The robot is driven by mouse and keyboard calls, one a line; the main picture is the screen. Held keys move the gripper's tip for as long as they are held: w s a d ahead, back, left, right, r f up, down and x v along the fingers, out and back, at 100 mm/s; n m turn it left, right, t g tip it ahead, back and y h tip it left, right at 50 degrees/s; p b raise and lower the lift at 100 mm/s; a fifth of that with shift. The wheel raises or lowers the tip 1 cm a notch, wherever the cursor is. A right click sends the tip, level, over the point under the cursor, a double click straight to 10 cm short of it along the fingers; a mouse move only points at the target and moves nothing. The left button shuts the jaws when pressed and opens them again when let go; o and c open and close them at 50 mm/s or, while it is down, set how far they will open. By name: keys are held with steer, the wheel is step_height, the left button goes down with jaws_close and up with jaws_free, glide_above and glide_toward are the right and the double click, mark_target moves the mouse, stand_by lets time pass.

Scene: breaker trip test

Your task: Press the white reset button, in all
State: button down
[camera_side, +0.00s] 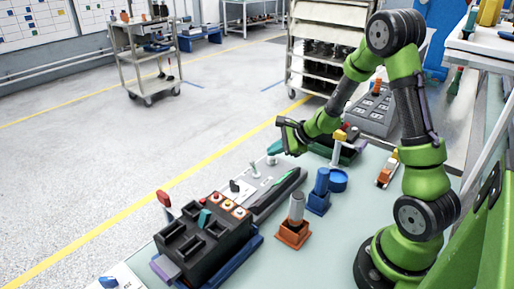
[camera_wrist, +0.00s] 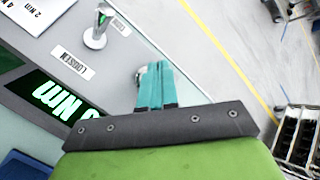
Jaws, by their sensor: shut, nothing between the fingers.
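A black breaker box (camera_side: 205,240) stands at the front left of the bench in the side view. A short row of small coloured buttons (camera_side: 228,205) sits on its top edge; they are too small to tell which is white. My gripper (camera_side: 275,148) is far from this box, over the back end of a grey panel. In the wrist view its teal fingers (camera_wrist: 155,85) are together and empty. Their tips are beside or over a small pale round knob (camera_wrist: 139,74), partly hidden; I cannot tell whether they touch it.
The grey panel (camera_side: 262,178) has a "LOOSEN" label (camera_wrist: 72,63), a metal toggle (camera_wrist: 96,38) and a green "Nm" display (camera_wrist: 58,103). An orange-based post (camera_side: 294,232) and blue post (camera_side: 320,190) stand to the right. A red-tipped lever (camera_side: 164,199) rises beside the box.

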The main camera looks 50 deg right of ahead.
mark_target(275, 159)
steer(key=shift+r, duration=0.45)
steer(key=shift+r, duration=2.5)
steer(key=s+a+r+n+g, duration=0.1)
steer(key=s+a+r+n, duration=0.5)
steer(key=s+a+n, duration=0.2)
steer(key=s+a+r+n, duration=0.7)
steer(key=s+a+n, duration=0.2)
steer(key=s+n, duration=0.2)
steer(key=shift+s+a+n+g, duration=0.15)
steer(key=shift+n+g, duration=0.25)
steer(key=shift+n, duration=0.4)
